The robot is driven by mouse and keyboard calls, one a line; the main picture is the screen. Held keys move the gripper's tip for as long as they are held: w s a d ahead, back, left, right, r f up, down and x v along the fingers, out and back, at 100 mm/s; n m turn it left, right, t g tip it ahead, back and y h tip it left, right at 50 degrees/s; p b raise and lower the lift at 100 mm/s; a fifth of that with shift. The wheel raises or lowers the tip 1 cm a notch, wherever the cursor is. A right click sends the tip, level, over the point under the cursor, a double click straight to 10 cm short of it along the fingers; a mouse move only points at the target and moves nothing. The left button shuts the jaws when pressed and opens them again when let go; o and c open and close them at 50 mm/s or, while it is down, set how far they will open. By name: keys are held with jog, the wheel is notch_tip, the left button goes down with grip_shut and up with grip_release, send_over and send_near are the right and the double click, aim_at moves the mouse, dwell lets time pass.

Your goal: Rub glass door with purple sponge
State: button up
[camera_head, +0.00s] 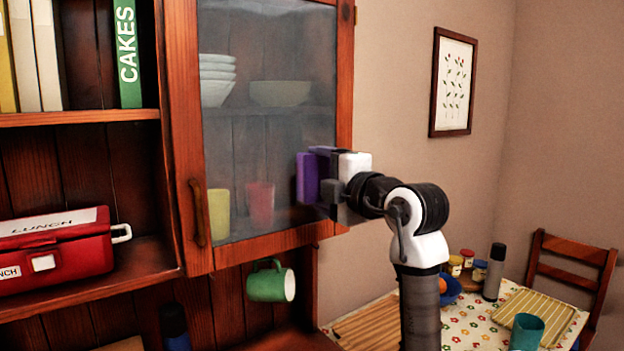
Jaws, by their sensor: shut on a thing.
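The purple sponge (308,178) is held upright in my gripper (328,186), which is shut on it. The sponge is in front of the right part of the glass door (262,125), near its right frame. I cannot tell whether the sponge touches the glass. The door is a wooden-framed pane in the cabinet and looks closed, with a wooden handle (197,212) on its left side. Bowls, a yellow cup and a red cup show through the hazy glass. The gripper hides part of the door's right frame.
A green mug (271,282) hangs below the door. Open shelves on the left hold books and a red lunch box (56,256). A table (466,328) with jars, a flask and a teal cup stands at lower right. The wall beside my arm is clear up to a framed picture (453,83).

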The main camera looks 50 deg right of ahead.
jog(key=shift+s+a, duration=0.1)
jog(key=shift+s, duration=0.25)
jog(key=shift+v, duration=1.5)
